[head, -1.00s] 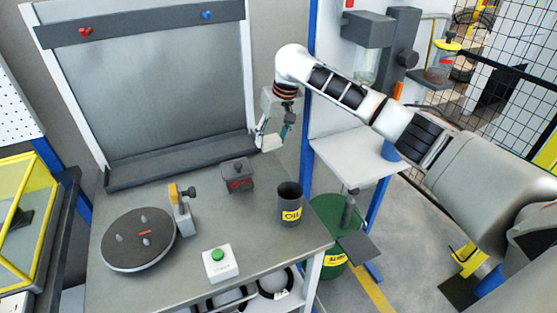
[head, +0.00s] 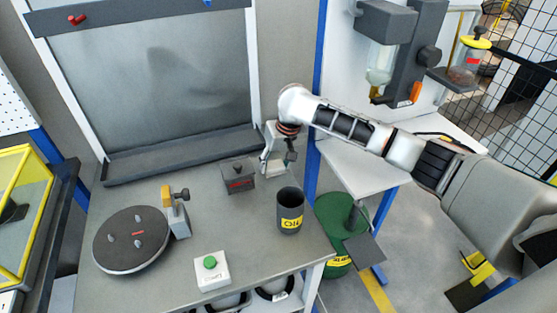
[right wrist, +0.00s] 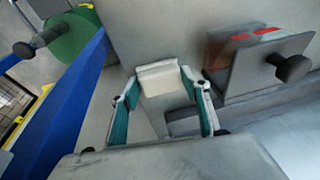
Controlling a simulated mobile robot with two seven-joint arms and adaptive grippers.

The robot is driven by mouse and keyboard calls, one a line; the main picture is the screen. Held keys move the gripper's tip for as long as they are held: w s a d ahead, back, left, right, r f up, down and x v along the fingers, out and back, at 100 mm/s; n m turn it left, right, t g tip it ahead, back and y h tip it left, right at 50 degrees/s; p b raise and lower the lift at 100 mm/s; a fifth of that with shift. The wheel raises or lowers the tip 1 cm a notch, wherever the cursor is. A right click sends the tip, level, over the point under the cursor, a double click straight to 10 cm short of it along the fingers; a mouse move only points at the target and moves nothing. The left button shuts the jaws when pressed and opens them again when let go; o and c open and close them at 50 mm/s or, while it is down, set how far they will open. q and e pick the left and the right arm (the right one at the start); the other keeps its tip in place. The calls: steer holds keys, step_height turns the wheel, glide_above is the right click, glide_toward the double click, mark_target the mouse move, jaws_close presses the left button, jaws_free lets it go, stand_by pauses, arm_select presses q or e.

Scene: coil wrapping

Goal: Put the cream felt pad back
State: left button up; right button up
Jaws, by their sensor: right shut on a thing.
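The cream felt pad (right wrist: 160,78) is a small pale block between the teal-lined fingertips of my right gripper (right wrist: 162,82) in the right wrist view. The gripper is shut on it. In the head view my right gripper (head: 276,165) points down low near the table's back right edge, just right of the dark grey box with red marking (head: 238,175). The pad is too small to make out clearly there. Whether it touches the table I cannot tell. My left gripper is not in view.
The dark grey box with a black knob also shows in the right wrist view (right wrist: 255,70), close beside the gripper. A dark can with a yellow label (head: 290,210) stands in front. A round turntable (head: 132,240), a clamp (head: 175,212) and a green button box (head: 211,268) stand further left.

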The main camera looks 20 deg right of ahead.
steer(key=shift+s+a+r, duration=0.1)
steer(key=shift+s+a, duration=0.1)
steer(key=o, duration=1.1)
steer(key=shift+w, duration=0.1)
